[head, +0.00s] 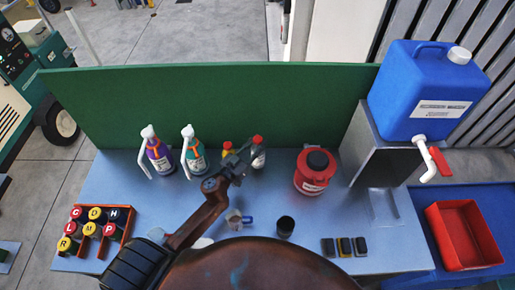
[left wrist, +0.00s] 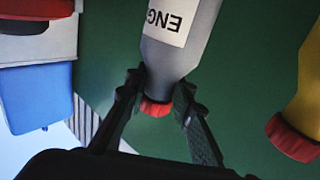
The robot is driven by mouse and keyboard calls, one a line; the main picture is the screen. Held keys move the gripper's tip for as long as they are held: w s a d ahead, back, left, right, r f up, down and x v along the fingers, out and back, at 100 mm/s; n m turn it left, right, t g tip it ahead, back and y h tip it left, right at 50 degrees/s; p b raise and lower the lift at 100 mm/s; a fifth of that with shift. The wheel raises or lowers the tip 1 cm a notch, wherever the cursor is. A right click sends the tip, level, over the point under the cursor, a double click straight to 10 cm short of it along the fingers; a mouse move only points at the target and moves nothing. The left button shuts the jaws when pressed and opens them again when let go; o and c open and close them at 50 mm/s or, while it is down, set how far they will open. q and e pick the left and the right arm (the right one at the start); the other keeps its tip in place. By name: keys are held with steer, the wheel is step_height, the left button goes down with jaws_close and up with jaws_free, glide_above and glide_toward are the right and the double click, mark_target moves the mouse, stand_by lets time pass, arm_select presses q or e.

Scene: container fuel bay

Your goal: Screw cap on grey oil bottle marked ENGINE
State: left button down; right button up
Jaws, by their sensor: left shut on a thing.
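The grey bottle (head: 259,160) stands at the back of the blue bench, near the green panel. In the left wrist view the grey bottle (left wrist: 183,48) appears upside down, with part of a white label reading "ENG". A red cap (left wrist: 156,107) sits at its neck; it also shows in the head view (head: 258,140). How tightly it is seated I cannot tell. My left gripper (head: 246,151) is at the top of this bottle. In the wrist view its fingers (left wrist: 158,88) lie on both sides of the cap and neck, shut on the cap. My right gripper is not in view.
A yellow bottle (head: 227,155) with a red cap stands close left of the grey one. Two spray bottles (head: 194,155) stand further left, a red can (head: 313,174) right. A dark cup (head: 285,227) and a rack of lettered caps (head: 126,240) are nearer. A blue canister (head: 420,90) stands right.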

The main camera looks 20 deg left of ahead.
arm_select(q)
steer(key=f, duration=0.2)
steer(key=f+b, duration=0.1)
steer(key=f, duration=0.1)
steer(key=shift+w+a, duration=0.25)
steer(key=c, duration=1.7)
jaws_free()
steer(key=shift+o, duration=0.2)
steer(key=b+v, duration=0.1)
steer(key=v, duration=1.1)
steer(key=shift+r, duration=0.1)
